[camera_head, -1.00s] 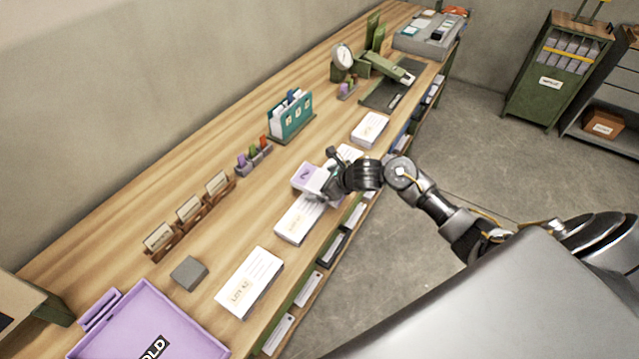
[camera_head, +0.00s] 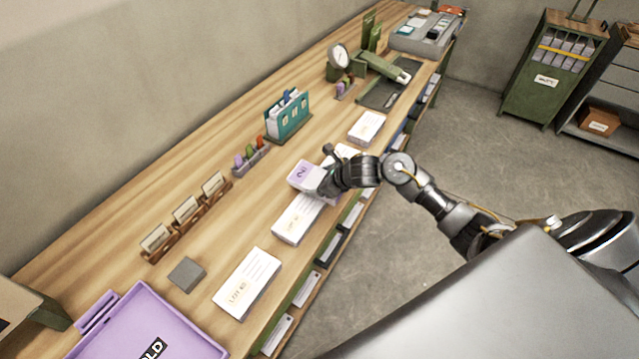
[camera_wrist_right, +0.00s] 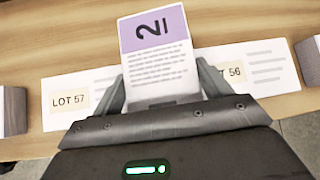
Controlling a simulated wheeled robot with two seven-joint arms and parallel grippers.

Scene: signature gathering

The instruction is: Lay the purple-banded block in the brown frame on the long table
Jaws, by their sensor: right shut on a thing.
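The purple-banded block (camera_head: 302,173) is a white slab with printed lines and a purple end marked 2. It also shows in the right wrist view (camera_wrist_right: 155,55), purple end away from the gripper. My right gripper (camera_head: 320,183) is shut on its near end, over the row of white stacks; the exact height is unclear. A brown wooden holder (camera_head: 187,226) with three cards stands at the left on the long table (camera_head: 215,140). I cannot tell whether it is the brown frame; no other brown frame shows clearly. My left gripper is not in view.
White stacks labelled LOT 57 (camera_wrist_right: 75,100) and LOT 56 (camera_wrist_right: 255,75) lie beneath the gripper. A teal card holder (camera_head: 288,117) stands behind. Bare tabletop lies between.

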